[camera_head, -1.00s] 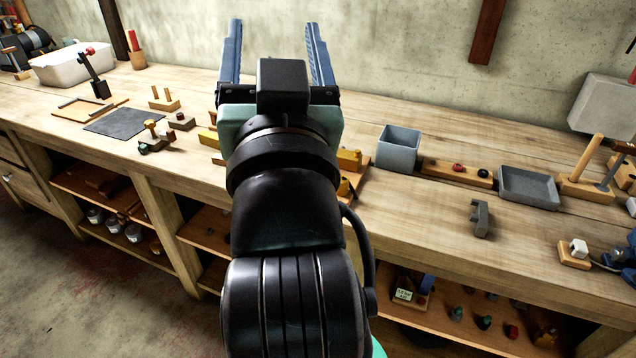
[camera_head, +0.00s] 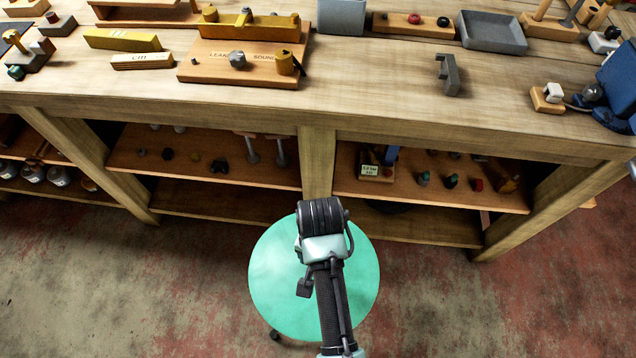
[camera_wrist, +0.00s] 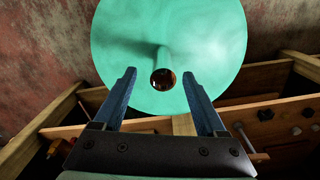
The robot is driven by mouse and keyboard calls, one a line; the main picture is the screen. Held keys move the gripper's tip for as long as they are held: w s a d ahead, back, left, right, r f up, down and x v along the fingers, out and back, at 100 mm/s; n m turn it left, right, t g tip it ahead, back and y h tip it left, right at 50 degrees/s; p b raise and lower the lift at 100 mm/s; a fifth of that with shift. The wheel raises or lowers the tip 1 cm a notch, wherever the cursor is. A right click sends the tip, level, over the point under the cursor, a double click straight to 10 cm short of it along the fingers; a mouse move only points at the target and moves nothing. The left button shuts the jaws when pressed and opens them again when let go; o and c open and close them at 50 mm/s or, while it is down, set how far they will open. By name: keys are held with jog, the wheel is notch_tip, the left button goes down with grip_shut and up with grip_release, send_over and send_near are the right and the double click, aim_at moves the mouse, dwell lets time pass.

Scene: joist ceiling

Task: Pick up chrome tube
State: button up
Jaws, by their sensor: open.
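A small round dark thing with brownish reflections shows in the wrist view and looks like the chrome tube (camera_wrist: 163,79) seen end-on. It stands on a teal round top (camera_wrist: 215,40), with a darker streak behind it. My gripper (camera_wrist: 159,73) is open. Its blue fingers lie on either side of the round thing in the picture, and nothing is gripped. The height gap between them cannot be judged. In the head view the teal top (camera_head: 268,275) is on the floor side of the bench, and my arm covers its middle; gripper and tube are hidden there.
The wooden workbench (camera_head: 390,105) runs close behind the teal top, its lower shelf (camera_head: 215,170) holding bolts and small parts. On the bench are a grey clamp-like piece (camera_head: 448,75), a grey tray (camera_head: 492,33) and wooden blocks. Floor is open on both sides.

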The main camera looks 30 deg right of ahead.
notch_tip(320, 180, down, 8)
jog(key=shift+w+a+f+b, duration=0.15)
jog(key=shift+f+b, duration=0.05)
jog(key=shift+b, duration=0.55)
grip_shut()
